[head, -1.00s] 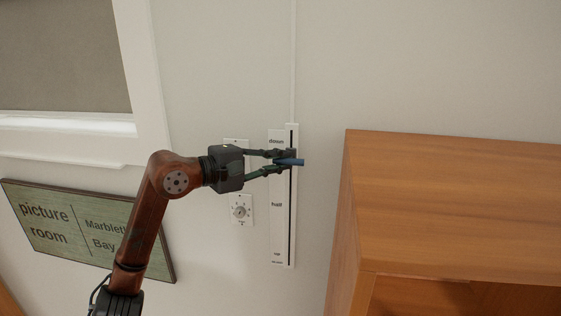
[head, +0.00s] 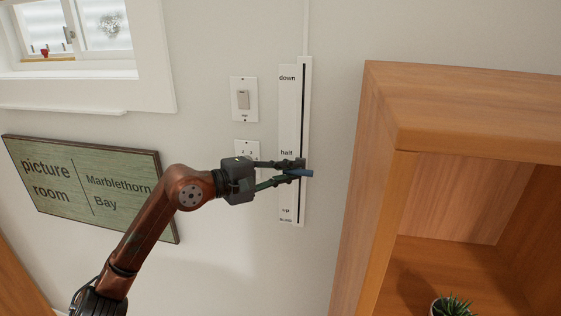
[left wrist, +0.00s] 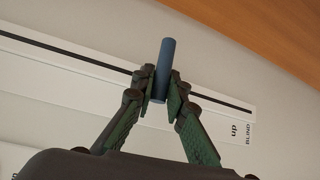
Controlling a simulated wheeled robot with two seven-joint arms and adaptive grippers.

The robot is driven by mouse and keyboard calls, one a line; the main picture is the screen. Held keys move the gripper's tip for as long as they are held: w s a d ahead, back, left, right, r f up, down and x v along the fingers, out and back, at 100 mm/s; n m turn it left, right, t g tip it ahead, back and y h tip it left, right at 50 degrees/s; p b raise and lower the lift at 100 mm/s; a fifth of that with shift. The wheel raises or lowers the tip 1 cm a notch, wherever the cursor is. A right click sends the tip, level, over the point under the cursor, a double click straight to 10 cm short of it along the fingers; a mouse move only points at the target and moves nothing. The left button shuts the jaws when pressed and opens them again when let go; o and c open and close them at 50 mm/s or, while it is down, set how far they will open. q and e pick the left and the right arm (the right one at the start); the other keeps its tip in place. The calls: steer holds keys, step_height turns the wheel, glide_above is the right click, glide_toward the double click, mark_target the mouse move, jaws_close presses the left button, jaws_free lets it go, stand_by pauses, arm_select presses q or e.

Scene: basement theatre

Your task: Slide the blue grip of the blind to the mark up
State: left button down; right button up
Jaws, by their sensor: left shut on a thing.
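The blind's blue grip (head: 299,172) sits on the dark slot of a white vertical plate (head: 288,110) on the wall. The plate is marked "down" at the top, "half" in the middle and "up" near the bottom. The grip is a little below the "half" mark and above the "up" mark (head: 286,210). My left gripper (head: 292,172) is shut on the grip; in the left wrist view the blue grip (left wrist: 163,70) stands between both fingers. The "up" mark (left wrist: 235,130) also shows there, to the right of the fingers. My right gripper is not in view.
A wooden shelf unit (head: 385,140) stands close on the right, with a plant (head: 452,306) inside. A light switch (head: 243,99) and a partly hidden dial plate (head: 246,149) are left of the slot. A green sign (head: 90,185) and a window (head: 90,45) are farther left.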

arm_select(q)
step_height(320, 180, down, 18)
steer(key=b, duration=1.1)
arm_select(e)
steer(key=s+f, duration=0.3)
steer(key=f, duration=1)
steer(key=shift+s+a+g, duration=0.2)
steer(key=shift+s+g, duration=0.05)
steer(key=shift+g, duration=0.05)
arm_select(q)
steer(key=shift+d, duration=0.1)
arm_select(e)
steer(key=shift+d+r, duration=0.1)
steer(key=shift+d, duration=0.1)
arm_select(q)
steer(key=c, duration=2.2)
jaws_free()
steer(key=shift+s, duration=0.1)
steer(key=shift+r, duration=0.1)
